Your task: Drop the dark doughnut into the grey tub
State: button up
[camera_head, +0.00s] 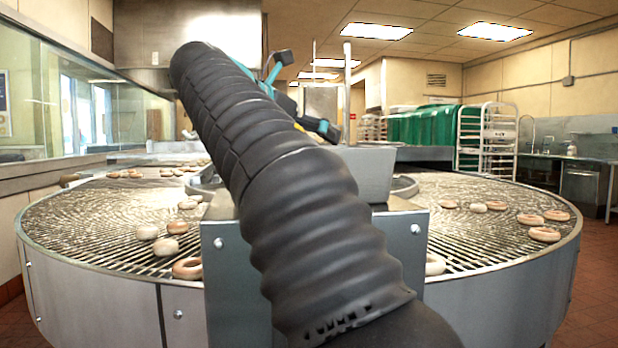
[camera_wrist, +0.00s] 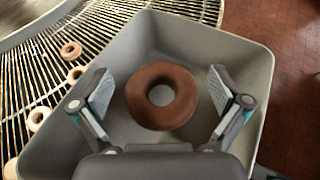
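The dark doughnut (camera_wrist: 135,103), a brown ring, shows in the middle of the wrist view, within the outline of the grey tub (camera_wrist: 250,65). My gripper (camera_wrist: 160,82) is open above the tub. Its two fingers stand wide apart, one on each side of the doughnut, with a clear gap on both sides. The doughnut touches neither finger. I cannot tell whether it rests on the tub floor or is still above it. In the head view my arm hides the gripper and the doughnut.
Wire-grate rounds (camera_head: 95,215) with several paler doughnuts stand left and right (camera_head: 490,240). Pale rings (camera_wrist: 38,118) lie on the grate left of the tub. Red-tiled floor (camera_wrist: 290,80) is clear to the tub's right. A white rack (camera_head: 497,140) and sink (camera_head: 545,150) stand behind.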

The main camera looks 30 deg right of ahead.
jog(key=v, duration=1.2)
jog(key=shift+w, duration=0.1)
dwell(0.4)
